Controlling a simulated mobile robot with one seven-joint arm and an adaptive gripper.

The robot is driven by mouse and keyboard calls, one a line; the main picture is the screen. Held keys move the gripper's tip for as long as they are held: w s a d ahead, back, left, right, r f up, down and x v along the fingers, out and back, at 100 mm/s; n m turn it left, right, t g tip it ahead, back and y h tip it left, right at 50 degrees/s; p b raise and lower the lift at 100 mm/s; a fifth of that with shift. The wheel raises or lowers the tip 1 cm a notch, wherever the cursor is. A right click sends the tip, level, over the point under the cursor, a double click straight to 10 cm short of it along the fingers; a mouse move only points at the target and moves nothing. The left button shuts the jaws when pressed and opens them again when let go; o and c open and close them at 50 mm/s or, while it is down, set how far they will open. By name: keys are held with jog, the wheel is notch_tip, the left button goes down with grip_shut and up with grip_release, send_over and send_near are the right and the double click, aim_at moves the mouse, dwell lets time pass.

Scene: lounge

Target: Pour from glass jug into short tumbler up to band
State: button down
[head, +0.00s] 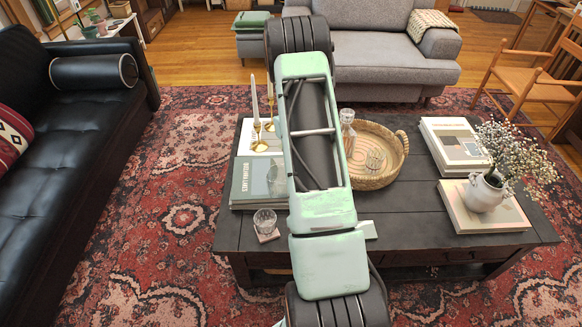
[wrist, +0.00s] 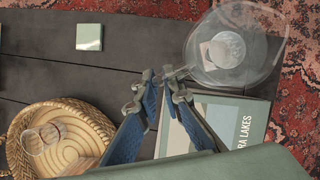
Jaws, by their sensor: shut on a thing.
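In the wrist view my gripper (wrist: 166,82) is shut on the handle side of a clear glass jug (wrist: 262,60). The jug is above the table's front left part, and its wide round body overlaps a short tumbler in that view. In the head view the short tumbler (head: 265,221) stands upright on a coaster at the table's front left edge. My arm hides the gripper and jug there. I cannot make out the jug's tilt, the liquid level or a band on the tumbler.
A wicker tray (head: 400,164) holds a stoppered decanter (head: 347,128) and another glass (head: 374,160). A large book (head: 250,187) and candlesticks stand behind the tumbler. An empty green coaster (wrist: 89,37) lies near the front edge. Books and a flower vase (head: 487,192) are at right.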

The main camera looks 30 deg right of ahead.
jog(key=shift+w+f, duration=0.15)
jog(key=shift+f, duration=0.1)
jog(key=shift+d+f+b, duration=0.1)
jog(key=shift+f+b, duration=1.45)
jog(key=shift+f, duration=0.7)
jog(key=shift+r+h, duration=0.2)
jog(key=shift+h, duration=0.2)
jog(key=shift+d+r+h, duration=0.15)
jog(key=shift+r+h, duration=0.4)
jog(key=shift+h, duration=0.05)
jog(key=shift+r+m+h, duration=0.3)
jog(key=shift+h, duration=0.1)
jog(key=shift+d+f+h+b, duration=0.1)
jog(key=shift+h+b, duration=0.2)
jog(key=shift+b, duration=0.3)
jog(key=shift+f, duration=0.1)
